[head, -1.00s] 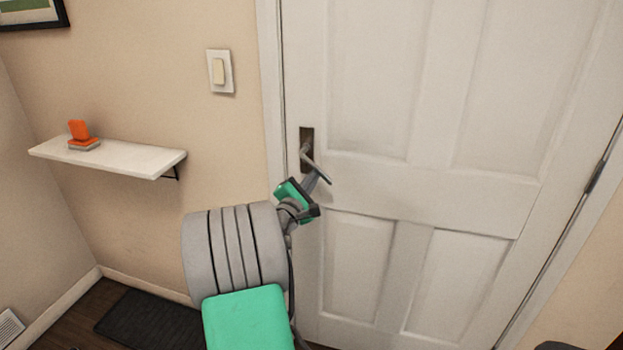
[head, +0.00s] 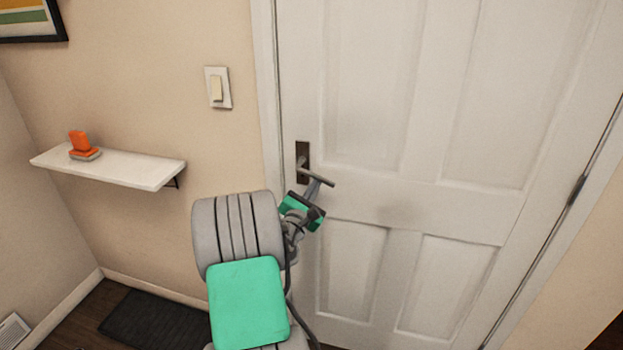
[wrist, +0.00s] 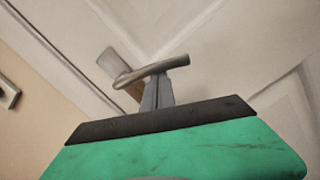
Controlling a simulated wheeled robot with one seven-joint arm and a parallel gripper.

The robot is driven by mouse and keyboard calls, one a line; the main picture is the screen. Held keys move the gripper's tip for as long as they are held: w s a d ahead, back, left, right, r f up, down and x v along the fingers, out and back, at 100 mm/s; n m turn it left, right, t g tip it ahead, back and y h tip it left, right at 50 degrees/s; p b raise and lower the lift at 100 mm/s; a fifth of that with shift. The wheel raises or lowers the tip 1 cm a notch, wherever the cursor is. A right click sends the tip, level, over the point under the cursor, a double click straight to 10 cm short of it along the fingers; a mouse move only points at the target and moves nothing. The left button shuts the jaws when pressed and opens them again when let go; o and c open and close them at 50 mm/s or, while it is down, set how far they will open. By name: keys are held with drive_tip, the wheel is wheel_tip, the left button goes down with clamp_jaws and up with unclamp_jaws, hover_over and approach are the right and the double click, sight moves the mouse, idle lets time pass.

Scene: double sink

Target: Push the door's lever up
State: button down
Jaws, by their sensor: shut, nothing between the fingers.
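The white door (head: 375,100) stands at the right of the head view and looks closed. Its metal lever (head: 319,178) sticks out to the right from a dark backplate (head: 302,160) near the door's left edge. My gripper (head: 312,184) is shut and empty, with its fingertips right below the lever. In the wrist view the shut fingers (wrist: 157,90) reach up to the underside of the lever (wrist: 150,72) around its middle, and they appear to touch it. The lever looks close to level in the head view.
A white shelf (head: 115,168) with an orange object (head: 82,146) is on the left wall. A light switch (head: 217,88) is left of the door frame. A dark mat (head: 150,318) lies on the floor. Door hinges (head: 577,190) are at the right edge.

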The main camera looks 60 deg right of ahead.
drive_tip(key=shift+s+r+n+t+p, duration=0.2)
drive_tip(key=shift+r+n+p, duration=0.4)
drive_tip(key=shift+n+p, duration=0.6)
drive_tip(key=shift+s+r+n+t+p, duration=0.1)
drive_tip(key=shift+s+r+n+p, duration=0.2)
drive_tip(key=shift+r+n+p, duration=0.85)
drive_tip(key=shift+d+f+p, duration=0.1)
drive_tip(key=shift+f+p, duration=0.35)
drive_tip(key=shift+f, duration=0.2)
wheel_tip(320, 180, down, 4)
drive_tip(key=w+f+b, duration=0.1)
drive_tip(key=b, duration=0.2)
drive_tip(key=s+a+b, duration=0.1)
drive_tip(key=a+b, duration=0.1)
drive_tip(key=a, duration=0.6)
drive_tip(key=shift+s+a+b, duration=0.15)
drive_tip(key=shift+b, duration=0.15)
